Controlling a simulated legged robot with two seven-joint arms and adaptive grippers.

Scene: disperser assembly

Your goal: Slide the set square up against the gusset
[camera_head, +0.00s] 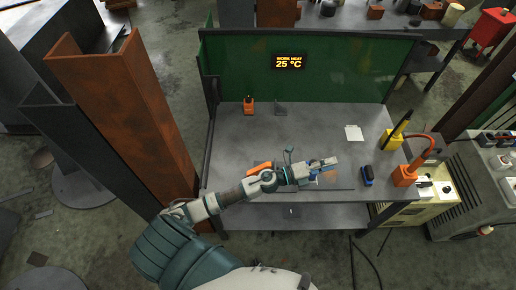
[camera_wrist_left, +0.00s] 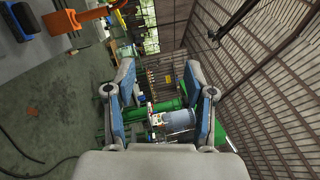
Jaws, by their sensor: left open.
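My left gripper (camera_head: 330,165) is low over the front middle of the grey workbench, pointing right. In the left wrist view its two fingers (camera_wrist_left: 160,88) stand wide apart with nothing between them. A small grey triangular plate (camera_head: 280,108) stands upright at the back of the bench; it looks like the gusset. An orange piece (camera_head: 260,167) lies behind my left forearm, partly hidden by it. I cannot tell whether this is the set square. A flat orange-brown patch (camera_head: 328,177) shows just below the gripper, partly covered. My right gripper is not in view.
An orange block with a dark top (camera_head: 248,106) stands at the back left of the workbench (camera_head: 225,150). White sheets (camera_head: 354,132), a blue-black block (camera_head: 367,176), a yellow tool (camera_head: 393,138) and an orange holder (camera_head: 405,175) stand right. A green screen (camera_head: 235,70) closes the back.

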